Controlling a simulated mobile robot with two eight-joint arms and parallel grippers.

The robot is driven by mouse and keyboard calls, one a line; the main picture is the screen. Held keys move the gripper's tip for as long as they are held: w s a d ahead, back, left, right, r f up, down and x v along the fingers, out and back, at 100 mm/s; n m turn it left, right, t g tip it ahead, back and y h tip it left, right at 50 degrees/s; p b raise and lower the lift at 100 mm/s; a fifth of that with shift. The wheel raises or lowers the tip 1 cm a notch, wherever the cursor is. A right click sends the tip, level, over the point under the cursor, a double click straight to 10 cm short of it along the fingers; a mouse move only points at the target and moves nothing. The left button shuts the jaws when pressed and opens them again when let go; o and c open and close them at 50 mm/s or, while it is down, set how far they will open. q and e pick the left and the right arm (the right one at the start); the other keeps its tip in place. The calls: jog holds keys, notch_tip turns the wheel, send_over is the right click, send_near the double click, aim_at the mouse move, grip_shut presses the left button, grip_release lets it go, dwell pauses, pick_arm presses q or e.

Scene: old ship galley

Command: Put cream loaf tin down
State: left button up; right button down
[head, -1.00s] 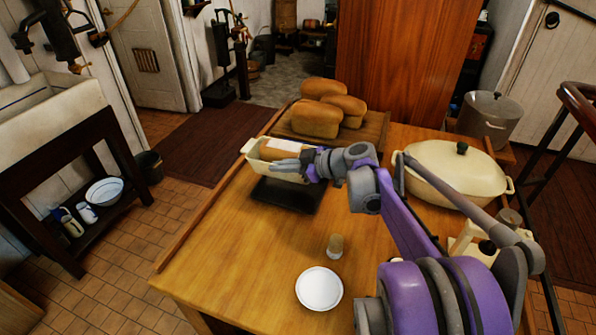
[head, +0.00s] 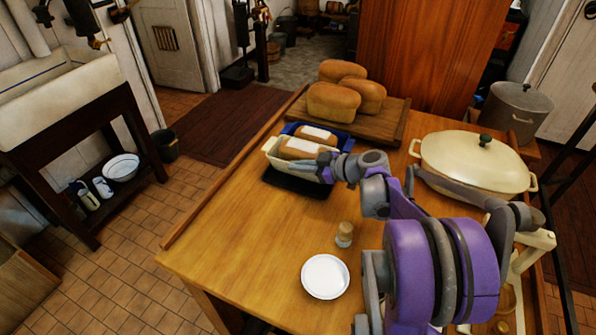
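The cream loaf tin (head: 292,171) has a brown loaf (head: 301,148) in it and is over the black mat (head: 292,186) on the wooden table. It looks level and very low; I cannot tell whether its base touches the mat. My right gripper (head: 328,164) is at the tin's right end and appears shut on it, its fingertips partly hidden against the tin. A blue loaf tin (head: 345,144) with a loaf stands just behind the cream tin. My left gripper is not in view.
Several loaves (head: 334,102) lie on a wooden board (head: 392,126) behind the tins. A cream lidded pot (head: 470,165) stands to the right. A small cork-coloured shaker (head: 344,235) and a white plate (head: 325,277) are nearer the front. The table's left-front area is clear.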

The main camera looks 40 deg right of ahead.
jog(key=shift+f, duration=0.85)
jog(key=shift+f, duration=0.2)
jog(key=c, duration=1.1)
grip_release()
jog(key=shift+r, duration=0.1)
jog(key=shift+s+d+r, duration=0.1)
jog(key=shift+r, duration=0.1)
jog(key=v, duration=1.1)
jog(key=shift+s+r, duration=0.15)
jog(key=shift+s, duration=0.25)
